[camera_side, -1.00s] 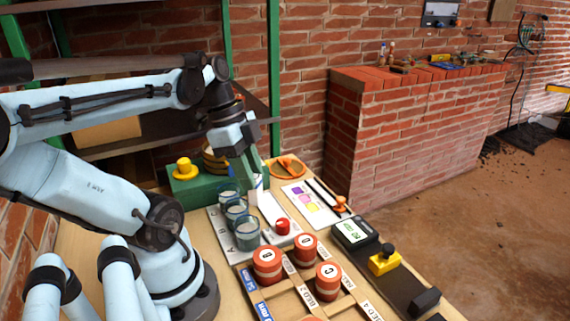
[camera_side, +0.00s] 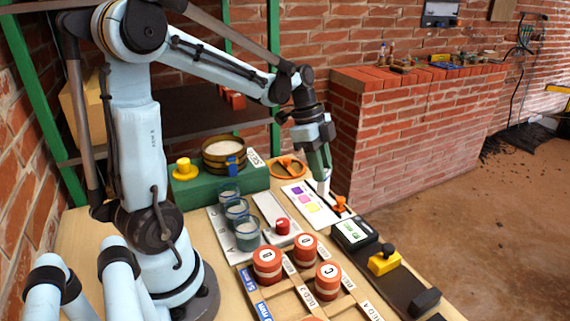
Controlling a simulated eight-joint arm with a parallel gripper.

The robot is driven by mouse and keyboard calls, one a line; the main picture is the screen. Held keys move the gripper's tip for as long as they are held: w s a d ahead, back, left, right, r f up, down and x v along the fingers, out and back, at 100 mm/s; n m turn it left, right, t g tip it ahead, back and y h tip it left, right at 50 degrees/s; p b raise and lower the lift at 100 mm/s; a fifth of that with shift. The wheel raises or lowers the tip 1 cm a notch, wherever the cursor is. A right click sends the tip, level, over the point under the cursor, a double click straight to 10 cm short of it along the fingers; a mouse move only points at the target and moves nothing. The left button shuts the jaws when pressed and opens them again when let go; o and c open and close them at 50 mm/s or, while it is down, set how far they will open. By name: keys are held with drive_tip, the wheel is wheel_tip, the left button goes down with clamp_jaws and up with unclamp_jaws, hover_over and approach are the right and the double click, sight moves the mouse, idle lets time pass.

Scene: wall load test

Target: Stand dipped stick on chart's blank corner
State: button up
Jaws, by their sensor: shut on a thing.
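The chart (camera_side: 318,218) is a white card with purple, yellow and pink patches, lying at the back right of the bench. My gripper (camera_side: 322,174) is above the chart's far right side, pointing down. It is shut on a small pale stick (camera_side: 323,187), of which only a short lower part shows, roughly upright. The stick's lower end appears over the card, right of the patches. I cannot tell whether it touches the card. The stick's dipped tip is too small to make out.
Several glass beakers (camera_side: 246,233) stand left of a white tray with a red knob (camera_side: 282,227). An orange-ended black tool (camera_side: 340,204) lies close to the chart's right. A display box (camera_side: 352,234) and red-and-white cans (camera_side: 267,262) are nearer the front.

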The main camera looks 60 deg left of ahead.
sight(320, 190)
drive_tip(key=shift+f, duration=3.2)
drive_tip(key=shift+f, duration=0.25)
drive_tip(key=o, duration=0.9)
drive_tip(key=shift+c, duration=0.5)
drive_tip(key=shift+c, duration=0.5)
drive_tip(key=shift+w, duration=0.1)
drive_tip(key=shift+r, duration=3.5)
